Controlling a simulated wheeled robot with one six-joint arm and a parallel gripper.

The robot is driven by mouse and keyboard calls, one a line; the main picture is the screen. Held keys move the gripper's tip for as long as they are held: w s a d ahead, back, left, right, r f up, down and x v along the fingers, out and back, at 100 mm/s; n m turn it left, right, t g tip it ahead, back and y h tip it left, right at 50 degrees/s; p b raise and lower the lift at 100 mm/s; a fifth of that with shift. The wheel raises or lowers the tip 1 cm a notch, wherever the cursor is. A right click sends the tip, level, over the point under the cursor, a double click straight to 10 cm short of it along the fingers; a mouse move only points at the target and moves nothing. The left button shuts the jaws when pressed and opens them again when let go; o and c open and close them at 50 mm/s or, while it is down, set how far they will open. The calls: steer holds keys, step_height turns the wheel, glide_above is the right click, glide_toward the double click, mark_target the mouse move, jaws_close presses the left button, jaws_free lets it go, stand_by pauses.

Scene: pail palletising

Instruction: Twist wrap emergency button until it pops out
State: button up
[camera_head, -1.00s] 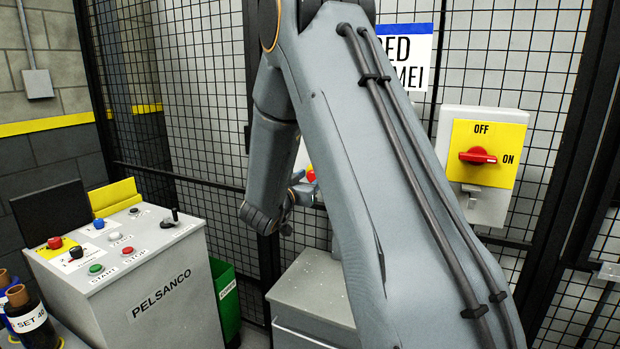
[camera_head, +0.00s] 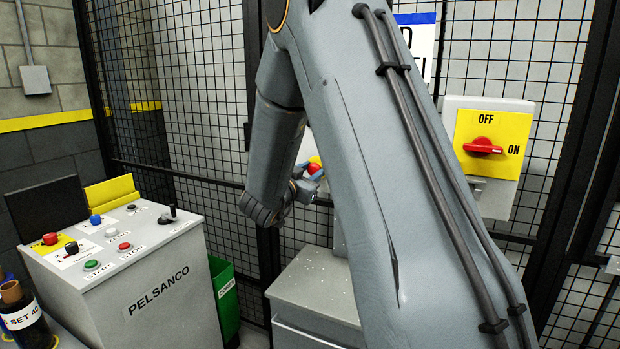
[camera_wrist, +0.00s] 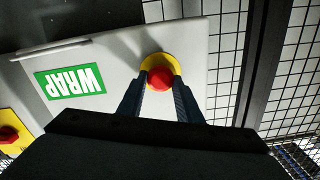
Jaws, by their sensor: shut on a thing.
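The wrap emergency button is a red mushroom head on a yellow round collar. In the wrist view the red button (camera_wrist: 160,78) sits on a light grey panel (camera_wrist: 120,45) beside a green WRAP label (camera_wrist: 70,82), which reads upside down. My gripper (camera_wrist: 160,85) has its two dark fingers on either side of the red head, shut on it. In the head view the red button (camera_head: 314,168) shows in part past my arm, with my gripper (camera_head: 308,178) at it. My arm hides most of the panel there. Whether the button is in or out I cannot tell.
Another red knob on yellow (camera_wrist: 8,135) is at the wrist view's left edge. In the head view, a PELSANCO console (camera_head: 135,270) stands left, a green bin (camera_head: 224,300) beside it, and a red OFF/ON switch (camera_head: 483,147) right. Mesh fence (camera_head: 205,90) stands behind.

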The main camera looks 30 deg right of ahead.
steer(key=shift+s+d+f+m+b, duration=0.1)
steer(key=shift+m+b, duration=1.35)
steer(key=shift+m, duration=0.15)
steer(key=o, duration=1)
steer(key=shift+s+a, duration=0.2)
steer(key=shift+a, duration=0.25)
steer(key=b+v, duration=0.2)
steer(key=v, duration=0.5)
steer(key=shift+s+d, duration=0.1)
